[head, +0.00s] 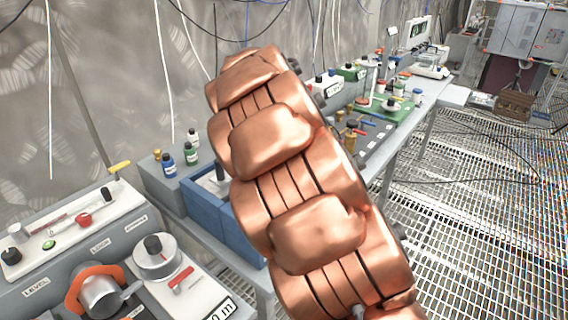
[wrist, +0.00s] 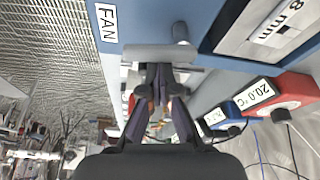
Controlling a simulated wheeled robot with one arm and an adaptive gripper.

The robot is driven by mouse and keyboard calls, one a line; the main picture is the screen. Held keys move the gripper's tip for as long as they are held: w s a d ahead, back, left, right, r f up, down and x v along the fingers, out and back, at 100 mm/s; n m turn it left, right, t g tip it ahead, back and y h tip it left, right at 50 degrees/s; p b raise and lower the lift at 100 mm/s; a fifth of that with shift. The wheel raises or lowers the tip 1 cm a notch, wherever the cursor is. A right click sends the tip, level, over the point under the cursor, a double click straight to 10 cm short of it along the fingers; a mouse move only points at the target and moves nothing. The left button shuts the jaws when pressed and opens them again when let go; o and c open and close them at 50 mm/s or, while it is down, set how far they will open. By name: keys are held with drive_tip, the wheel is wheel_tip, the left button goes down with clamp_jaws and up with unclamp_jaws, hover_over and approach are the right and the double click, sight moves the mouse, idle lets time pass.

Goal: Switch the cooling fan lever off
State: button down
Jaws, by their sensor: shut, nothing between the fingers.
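In the wrist view, a white FAN label (wrist: 106,22) is on a blue panel (wrist: 150,20) at the top. Just right of and below the label, a grey fan lever (wrist: 160,54) shows as a wide bar, with a short rounded grey post (wrist: 180,33) beside it. My gripper (wrist: 158,78) is shut and empty, its dark fingertips close together right below the bar. I cannot tell whether they touch it. In the head view my copper-coloured arm hides the gripper and the lever.
In the wrist view, an 8 mm display (wrist: 268,28) is at upper right, with a red unit reading 20.0 (wrist: 280,95) below. In the head view, a blue box (head: 205,212) stands left of my arm and a grey LEVEL console (head: 60,255) at left. Grated floor (head: 470,230) is open at right.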

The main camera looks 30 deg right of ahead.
drive_tip(key=shift+w+a, duration=0.15)
drive_tip(key=shift+w+d, duration=0.2)
drive_tip(key=shift+d, duration=0.2)
drive_tip(key=d, duration=0.1)
drive_tip(key=w+d+p, duration=0.1)
drive_tip(key=d, duration=0.1)
drive_tip(key=shift+w+r, duration=0.1)
drive_tip(key=shift+r, duration=0.1)
drive_tip(key=b+v, duration=0.1)
drive_tip(key=v, duration=0.8)
drive_tip(key=shift+a+r+b, duration=0.25)
drive_tip(key=shift+a+b, duration=0.05)
drive_tip(key=shift+b, duration=0.1)
drive_tip(key=shift+w, duration=0.15)
